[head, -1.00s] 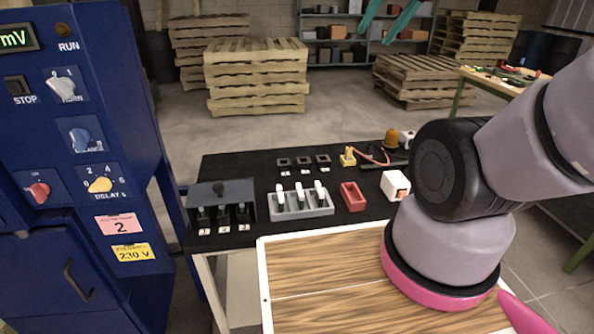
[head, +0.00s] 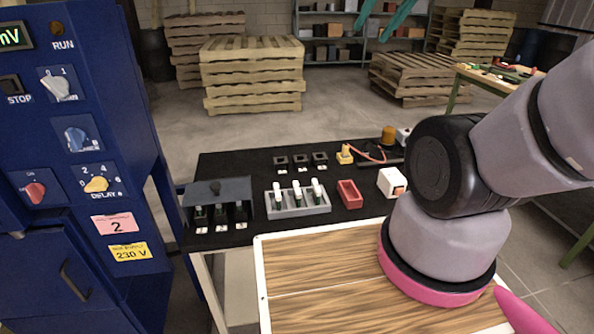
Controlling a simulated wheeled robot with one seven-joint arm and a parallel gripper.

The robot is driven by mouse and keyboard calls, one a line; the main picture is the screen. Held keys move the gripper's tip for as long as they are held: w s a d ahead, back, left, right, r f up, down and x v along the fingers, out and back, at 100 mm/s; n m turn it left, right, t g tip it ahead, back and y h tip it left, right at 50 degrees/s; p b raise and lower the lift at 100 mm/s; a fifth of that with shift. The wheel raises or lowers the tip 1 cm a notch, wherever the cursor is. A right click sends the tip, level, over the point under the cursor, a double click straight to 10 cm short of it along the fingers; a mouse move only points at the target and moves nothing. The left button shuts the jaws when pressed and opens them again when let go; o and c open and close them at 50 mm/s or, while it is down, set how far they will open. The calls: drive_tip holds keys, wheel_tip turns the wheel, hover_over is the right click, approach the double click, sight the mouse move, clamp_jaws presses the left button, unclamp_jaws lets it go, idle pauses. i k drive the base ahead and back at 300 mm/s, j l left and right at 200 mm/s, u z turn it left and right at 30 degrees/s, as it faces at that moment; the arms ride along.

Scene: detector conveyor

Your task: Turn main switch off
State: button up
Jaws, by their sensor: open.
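The blue cabinet (head: 90,140) fills the left side of the view. A red rotary knob (head: 35,192) sits low on its left, with small markings around it, one reading ON; its exact setting is too small to tell. It looks like the main switch, but no such name is readable. Two slanted teal fingers of my gripper (head: 385,15) show at the top edge, spread apart with nothing between them, far to the right of the cabinet. The rest of my gripper is out of frame.
The cabinet also carries a white 0/1 knob (head: 57,85), a blue knob (head: 76,138), a yellow DELAY knob (head: 96,184) and a STOP button (head: 11,86). A black-topped bench (head: 240,170) with trays and small parts stands to its right. Pallets (head: 252,75) stand behind.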

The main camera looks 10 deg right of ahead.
sight(35, 191)
drive_tip(key=u, duration=1.7)
drive_tip(key=i+u, duration=0.15)
drive_tip(key=u, duration=0.15)
drive_tip(key=i+l+u, duration=0.1)
drive_tip(key=u, duration=0.25)
drive_tip(key=i, duration=0.05)
